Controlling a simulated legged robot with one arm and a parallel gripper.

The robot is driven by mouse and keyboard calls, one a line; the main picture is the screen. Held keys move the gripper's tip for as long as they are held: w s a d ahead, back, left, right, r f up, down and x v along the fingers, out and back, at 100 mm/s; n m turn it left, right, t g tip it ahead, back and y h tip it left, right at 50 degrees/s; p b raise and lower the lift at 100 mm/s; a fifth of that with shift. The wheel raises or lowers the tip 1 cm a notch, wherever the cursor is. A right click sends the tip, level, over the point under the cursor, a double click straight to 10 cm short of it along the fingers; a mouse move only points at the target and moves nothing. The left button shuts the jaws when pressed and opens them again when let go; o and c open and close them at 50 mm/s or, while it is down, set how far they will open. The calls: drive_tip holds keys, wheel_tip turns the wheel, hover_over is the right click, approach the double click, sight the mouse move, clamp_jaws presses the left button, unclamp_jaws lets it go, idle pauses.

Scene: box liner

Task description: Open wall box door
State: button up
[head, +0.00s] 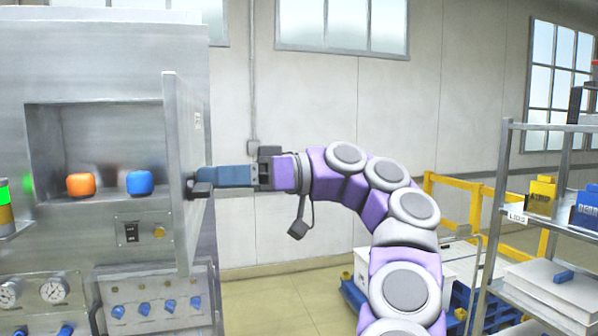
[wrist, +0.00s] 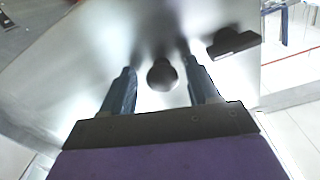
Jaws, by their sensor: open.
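The wall box (head: 100,60) stands at the left in the head view, with its recess exposed. Its metal door (head: 178,130) stands swung out, seen nearly edge-on at the right of the recess. My gripper (head: 198,186) is at the right-hand face of the door, at mid height. In the wrist view my gripper (wrist: 160,84) is open, its two blue fingers pointing at the bright metal door face (wrist: 80,80). A round dark knob (wrist: 162,75) shows between the fingertips. Whether the fingers touch the knob or door, I cannot tell.
An orange block (head: 81,185) and a blue block (head: 140,182) sit in the recess. Gauges (head: 53,291) and blue knobs (head: 144,309) are below. A dark bracket (wrist: 233,44) is on the door. A shelf rack (head: 497,215) stands right; open floor (head: 285,295) lies between.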

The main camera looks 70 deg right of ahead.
drive_tip(key=p+v, duration=1.4)
drive_tip(key=v, duration=0.3)
drive_tip(key=shift+s+d, duration=0.15)
idle(1.0)
idle(0.6)
